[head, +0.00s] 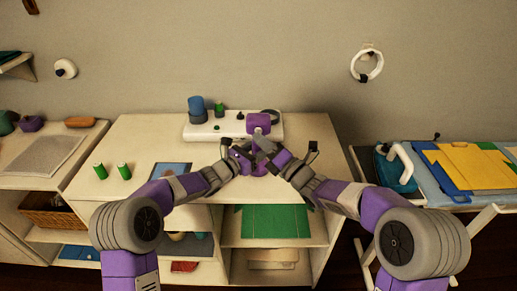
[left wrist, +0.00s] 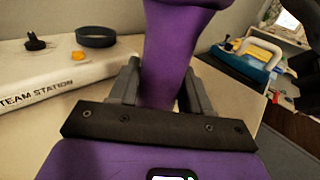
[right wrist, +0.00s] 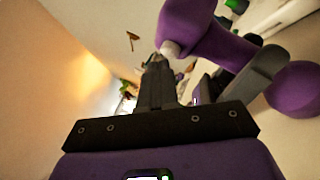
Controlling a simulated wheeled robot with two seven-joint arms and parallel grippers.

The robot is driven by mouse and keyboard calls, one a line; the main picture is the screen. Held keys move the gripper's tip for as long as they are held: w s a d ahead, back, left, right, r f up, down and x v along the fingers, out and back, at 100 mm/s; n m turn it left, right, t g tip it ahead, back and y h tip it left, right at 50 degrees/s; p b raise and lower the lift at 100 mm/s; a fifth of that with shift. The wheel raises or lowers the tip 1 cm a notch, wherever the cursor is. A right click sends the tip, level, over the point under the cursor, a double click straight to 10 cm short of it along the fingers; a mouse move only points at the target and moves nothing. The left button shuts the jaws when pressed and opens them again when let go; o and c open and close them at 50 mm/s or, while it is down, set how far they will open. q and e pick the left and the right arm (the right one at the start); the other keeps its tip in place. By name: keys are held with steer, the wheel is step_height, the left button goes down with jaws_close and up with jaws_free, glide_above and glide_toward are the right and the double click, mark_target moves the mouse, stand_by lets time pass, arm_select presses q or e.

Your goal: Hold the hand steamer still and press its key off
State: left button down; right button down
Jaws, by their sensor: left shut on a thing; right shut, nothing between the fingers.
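The purple hand steamer (head: 258,121) stands roughly upright in front of the steam station in the head view. My left gripper (head: 246,161) is shut around its handle, which shows between the fingers in the left wrist view (left wrist: 170,62). My right gripper (head: 263,148) is shut and empty, close against the steamer. In the right wrist view its fingertips (right wrist: 157,62) lie beside a small pale knob (right wrist: 170,49) on the purple body (right wrist: 205,32), perhaps the key. I cannot tell whether they touch it. The key's state does not show.
The white steam station (head: 230,131) lies behind, with a blue-grey canister, a green bottle and a dark ring (left wrist: 96,36). Two green bottles (head: 112,171) stand on the cabinet top at left. A teal iron (head: 397,168) and folded yellow cloth (head: 470,165) are at right.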

steer(key=s, duration=0.6)
stand_by(0.3)
arm_select(q)
steer(key=shift+c, duration=2.1)
jaws_free()
